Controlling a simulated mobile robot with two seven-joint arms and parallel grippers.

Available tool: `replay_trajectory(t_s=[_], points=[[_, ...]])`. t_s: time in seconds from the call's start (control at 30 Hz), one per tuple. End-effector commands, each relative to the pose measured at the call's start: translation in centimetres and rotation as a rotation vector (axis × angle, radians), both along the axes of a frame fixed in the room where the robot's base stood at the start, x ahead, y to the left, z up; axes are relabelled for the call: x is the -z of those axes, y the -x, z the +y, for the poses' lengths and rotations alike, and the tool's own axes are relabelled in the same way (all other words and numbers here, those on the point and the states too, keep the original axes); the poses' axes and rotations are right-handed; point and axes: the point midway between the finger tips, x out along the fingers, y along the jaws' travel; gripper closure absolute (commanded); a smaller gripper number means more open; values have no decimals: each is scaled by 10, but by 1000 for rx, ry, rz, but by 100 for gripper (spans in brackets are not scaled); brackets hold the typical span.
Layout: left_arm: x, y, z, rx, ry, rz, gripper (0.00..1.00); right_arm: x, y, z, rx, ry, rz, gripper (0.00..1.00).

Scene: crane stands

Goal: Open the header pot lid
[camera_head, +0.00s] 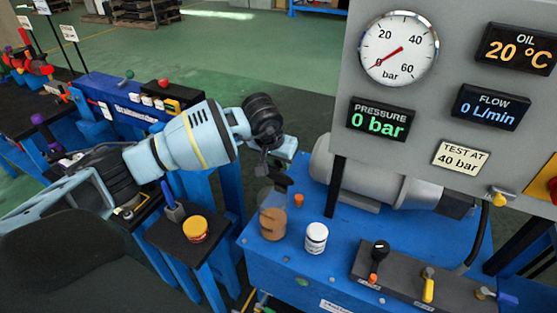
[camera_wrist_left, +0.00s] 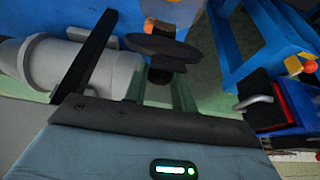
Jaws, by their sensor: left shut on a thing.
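The header pot (camera_head: 272,222) is a small clear and brown vessel on the left part of the blue bench. Its lid (camera_head: 281,183) looks like a dark disc just above it, apart from the pot and tilted. My left gripper (camera_head: 268,167) comes in from the left over the pot. In the left wrist view its two fingers are shut on the dark knob of the lid (camera_wrist_left: 160,48), with the disc beyond the fingertips. The view into the pot is unclear. My right gripper is not in view.
A white jar (camera_head: 316,238) stands right of the pot, with a small orange cap (camera_head: 298,200) behind it. A grey motor (camera_head: 375,180) and gauge panel (camera_head: 450,100) stand at the right. A small black stand (camera_head: 185,232) at the left bears a yellow tin (camera_head: 195,229).

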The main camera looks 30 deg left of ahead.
Motion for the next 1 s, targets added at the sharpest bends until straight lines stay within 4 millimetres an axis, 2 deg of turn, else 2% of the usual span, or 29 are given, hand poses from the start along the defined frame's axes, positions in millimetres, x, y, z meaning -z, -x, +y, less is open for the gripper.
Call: replay_trajectory(t_s=[0.23,0.4,0.77,0.8,0.93,1.0], points=[[0,-18,1,-2,1,-4,100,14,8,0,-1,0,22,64],[1,-31,2,-3,1,-7,100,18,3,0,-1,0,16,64],[-4,-35,3,-1,2,-14,100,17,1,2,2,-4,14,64],[-4,-35,3,-1,1,-14,70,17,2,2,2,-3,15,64],[-3,-34,2,-1,1,-10,53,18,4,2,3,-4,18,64],[-2,-34,2,-1,1,-8,52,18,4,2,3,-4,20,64]])
